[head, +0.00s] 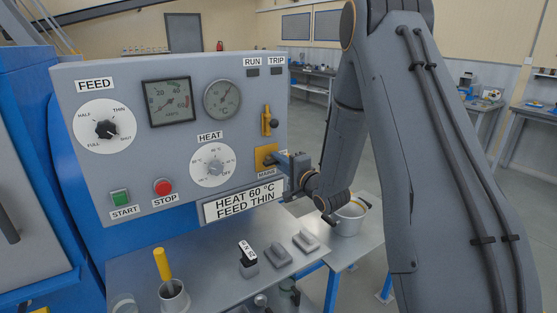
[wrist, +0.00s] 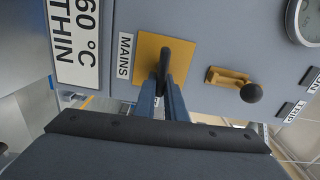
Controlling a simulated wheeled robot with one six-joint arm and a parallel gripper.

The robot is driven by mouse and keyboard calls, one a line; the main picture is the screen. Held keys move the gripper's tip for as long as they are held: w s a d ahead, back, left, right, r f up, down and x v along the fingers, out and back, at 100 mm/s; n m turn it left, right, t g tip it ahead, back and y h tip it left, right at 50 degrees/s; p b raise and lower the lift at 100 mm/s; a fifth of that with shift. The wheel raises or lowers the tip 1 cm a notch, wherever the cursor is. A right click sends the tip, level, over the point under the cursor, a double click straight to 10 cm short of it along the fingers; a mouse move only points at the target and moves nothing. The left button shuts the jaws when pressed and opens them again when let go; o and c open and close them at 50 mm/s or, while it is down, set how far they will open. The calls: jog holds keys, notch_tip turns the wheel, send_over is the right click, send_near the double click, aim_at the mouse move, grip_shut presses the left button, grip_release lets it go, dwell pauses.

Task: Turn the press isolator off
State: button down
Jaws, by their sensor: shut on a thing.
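The isolator is a black handle (wrist: 165,62) on a square yellow plate (wrist: 186,55) labelled MAINS. The plate also shows in the head view (head: 262,152), low on the right of the grey control panel. My gripper (wrist: 164,88) is shut on the black handle, with one finger on each side of it. In the head view my gripper (head: 279,161) reaches the plate from the right and hides most of the handle. I cannot tell which position the handle is turned to.
A yellow lever with a dark knob (head: 269,123) is just above the plate. The HEAT dial (head: 213,165), FEED dial (head: 105,126), green START button (head: 120,197) and red STOP button (head: 163,187) are to the left. A bench (head: 215,278) with several small items stands below.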

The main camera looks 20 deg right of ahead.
jog(key=shift+m, duration=0.4)
jog(key=c, duration=1.8)
grip_release()
jog(key=shift+f, duration=0.1)
jog(key=shift+s, duration=0.1)
jog(key=b+v, duration=0.2)
jog(key=v, duration=0.5)
jog(key=shift+s+d, duration=0.1)
jog(key=shift+s, duration=0.2)
